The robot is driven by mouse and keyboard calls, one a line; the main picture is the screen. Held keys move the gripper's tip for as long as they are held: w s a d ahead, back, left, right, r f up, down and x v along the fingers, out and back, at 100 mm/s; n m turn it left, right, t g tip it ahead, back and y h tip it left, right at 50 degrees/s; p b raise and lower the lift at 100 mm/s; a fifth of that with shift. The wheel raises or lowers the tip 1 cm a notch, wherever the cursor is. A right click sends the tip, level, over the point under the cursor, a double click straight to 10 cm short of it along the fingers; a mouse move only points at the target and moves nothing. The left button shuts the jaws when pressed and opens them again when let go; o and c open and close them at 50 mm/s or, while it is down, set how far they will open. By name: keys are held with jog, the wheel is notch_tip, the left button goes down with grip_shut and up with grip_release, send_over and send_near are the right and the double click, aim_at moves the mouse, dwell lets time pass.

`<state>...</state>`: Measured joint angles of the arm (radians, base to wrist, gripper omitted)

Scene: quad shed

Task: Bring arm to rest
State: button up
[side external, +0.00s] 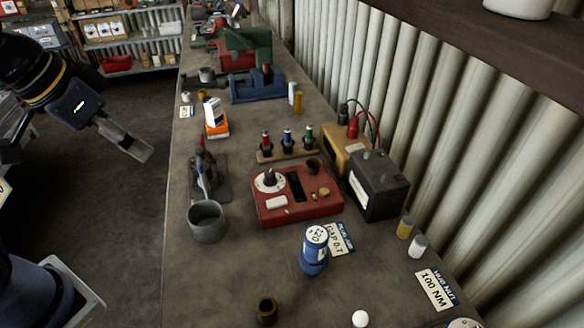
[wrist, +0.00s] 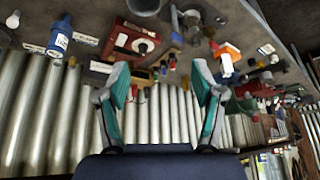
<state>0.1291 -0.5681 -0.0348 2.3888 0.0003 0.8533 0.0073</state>
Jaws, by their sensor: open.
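My gripper (side external: 138,148) is at the left in the side external view, over the floor and to the left of the workbench (side external: 240,275). It points down and to the right, apart from the bench and the things on it. In the wrist view, my gripper (wrist: 160,90) shows two teal-padded fingers spread wide. The space between them is empty, with the bench edge and corrugated wall beyond. In the side external view the two fingers overlap, so their gap is hidden there.
The bench carries a red meter box (side external: 285,207), a blue canister (side external: 314,262), a grey cup (side external: 206,226), a black battery (side external: 380,190) and a blue vise (side external: 250,90). A corrugated wall (side external: 400,110) borders its right side. Open floor (side external: 115,225) lies left of the bench.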

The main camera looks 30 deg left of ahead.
jog(key=s+a, duration=0.1)
jog(key=s+a+n, duration=0.1)
jog(key=s+a+f+n, duration=0.1)
jog(key=s+a, duration=0.1)
jog(key=shift+y, duration=0.3)
jog(key=shift+o, duration=0.3)
